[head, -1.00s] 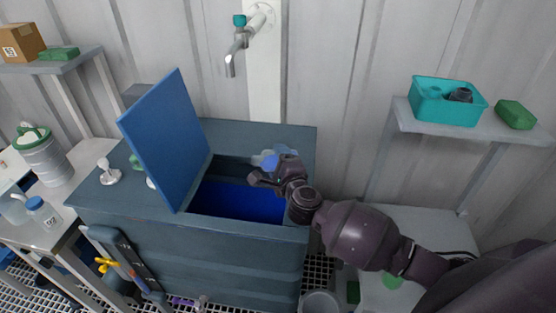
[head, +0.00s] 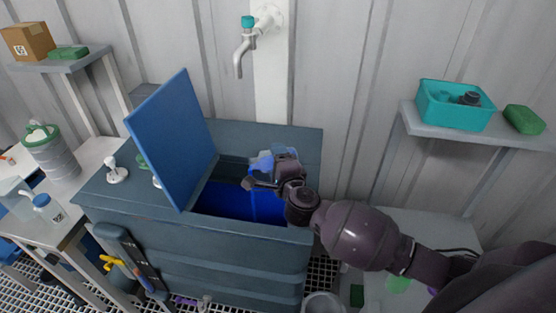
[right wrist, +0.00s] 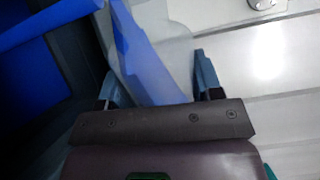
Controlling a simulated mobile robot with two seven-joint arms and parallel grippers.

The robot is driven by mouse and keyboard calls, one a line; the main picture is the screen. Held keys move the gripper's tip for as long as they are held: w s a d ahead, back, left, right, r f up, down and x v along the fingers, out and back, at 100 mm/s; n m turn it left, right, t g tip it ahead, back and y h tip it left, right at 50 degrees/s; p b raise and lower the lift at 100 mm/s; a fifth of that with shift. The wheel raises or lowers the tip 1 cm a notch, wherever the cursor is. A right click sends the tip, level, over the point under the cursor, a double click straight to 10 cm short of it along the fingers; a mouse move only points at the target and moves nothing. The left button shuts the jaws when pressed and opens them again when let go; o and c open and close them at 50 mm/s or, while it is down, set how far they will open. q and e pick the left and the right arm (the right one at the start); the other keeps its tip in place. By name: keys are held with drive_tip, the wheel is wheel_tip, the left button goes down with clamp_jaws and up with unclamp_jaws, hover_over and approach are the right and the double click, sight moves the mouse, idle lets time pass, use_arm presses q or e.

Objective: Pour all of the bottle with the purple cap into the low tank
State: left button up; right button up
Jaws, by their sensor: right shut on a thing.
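The low tank (head: 240,238) is a dark blue-grey box with its blue lid (head: 172,140) standing open and deep blue showing inside. My right gripper (right wrist: 160,85) is shut on a clear bottle (head: 262,161) with blue liquid, held tilted above the tank's opening. The bottle also shows between the fingers in the right wrist view (right wrist: 148,60). A thin lighter blue line (head: 253,206) drops from near the bottle into the tank, like a stream. No purple cap is visible on the bottle; its mouth is hidden by my gripper. My left gripper is not in view.
A tap (head: 243,55) hangs on the wall behind the tank. A side table at left holds a blue-capped bottle (head: 47,209) and a ribbed container (head: 50,155). A right shelf carries a teal bin (head: 455,108) and a green block (head: 523,119). A pail (head: 322,303) stands in front.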

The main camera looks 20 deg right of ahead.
drive_tip(key=shift+r, duration=0.1)
drive_tip(key=shift+a+r+n, duration=0.1)
drive_tip(key=shift+r+n, duration=0.45)
drive_tip(key=shift+n, duration=0.45)
drive_tip(key=shift+r, duration=0.1)
drive_tip(key=shift+a+r+n, duration=0.15)
drive_tip(key=shift+r+n, duration=0.1)
drive_tip(key=shift+n, duration=0.25)
drive_tip(key=shift+a+r+n, duration=0.1)
drive_tip(key=shift+r+n, duration=0.15)
drive_tip(key=shift+n, duration=0.15)
drive_tip(key=shift+r, duration=0.1)
drive_tip(key=shift+a+r+n, duration=0.3)
drive_tip(key=shift+r+n, duration=0.15)
drive_tip(key=shift+n, duration=0.65)
idle(1.1)
